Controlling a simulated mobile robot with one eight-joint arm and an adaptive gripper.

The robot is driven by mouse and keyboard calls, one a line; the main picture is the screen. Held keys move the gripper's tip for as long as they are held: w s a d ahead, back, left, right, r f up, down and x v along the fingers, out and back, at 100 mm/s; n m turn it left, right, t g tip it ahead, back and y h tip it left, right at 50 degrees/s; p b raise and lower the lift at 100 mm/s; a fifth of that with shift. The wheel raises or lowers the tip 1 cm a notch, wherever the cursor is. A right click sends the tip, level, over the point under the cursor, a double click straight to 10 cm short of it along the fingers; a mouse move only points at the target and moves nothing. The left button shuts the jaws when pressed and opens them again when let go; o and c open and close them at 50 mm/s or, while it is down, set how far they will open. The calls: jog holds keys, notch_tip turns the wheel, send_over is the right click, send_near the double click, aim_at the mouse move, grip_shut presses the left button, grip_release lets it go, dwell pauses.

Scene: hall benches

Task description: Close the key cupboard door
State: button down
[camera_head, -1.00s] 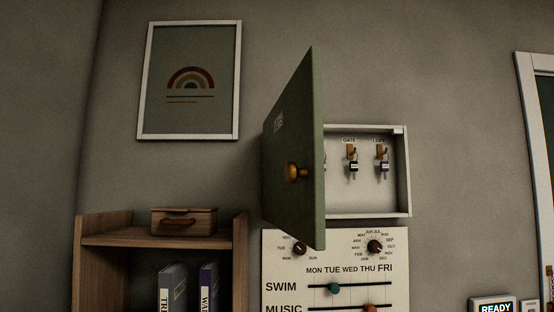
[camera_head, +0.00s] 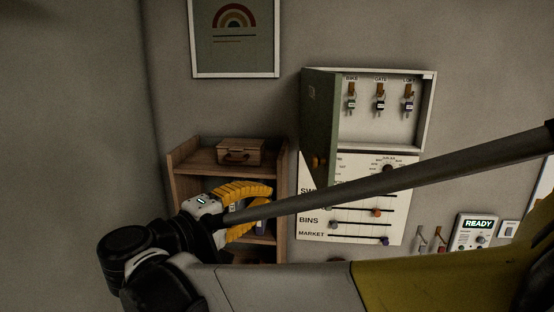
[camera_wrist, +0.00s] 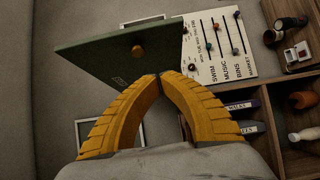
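The key cupboard (camera_head: 431,112) on the wall is open, with several labelled keys on hooks inside. Its green door (camera_head: 319,120) is hinged at the left and stands out from the wall, steeply angled to the head view. The round brass knob (camera_head: 316,166) is low on the door. In the wrist view the door (camera_wrist: 105,58) and knob (camera_wrist: 138,50) show beyond the fingertips. My gripper (camera_head: 269,194) has yellow fingers whose tips meet, with nothing seen between them. It is left of and below the door in the head view; in the wrist view the tips (camera_wrist: 157,76) overlap the door's edge, contact unclear.
A white slider board (camera_head: 392,222) is on the wall below the cupboard. A wooden shelf (camera_head: 183,163) with a small box (camera_head: 241,151) and binders stands left, behind my gripper. A READY panel (camera_head: 477,232) is at the right. My arm crosses the lower picture.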

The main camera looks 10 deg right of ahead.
aim_at(322, 174)
jog(key=x, duration=0.4)
jog(key=p+x, duration=0.1)
jog(key=x, duration=0.3)
jog(key=s+p+x, duration=0.1)
jog(key=x, duration=0.3)
jog(key=shift+d+r, duration=0.1)
jog(key=shift+d, duration=0.4)
jog(key=shift+s+d, duration=0.25)
jog(key=shift+d, duration=0.35)
jog(key=shift+w, duration=0.1)
jog(key=shift+d, duration=0.2)
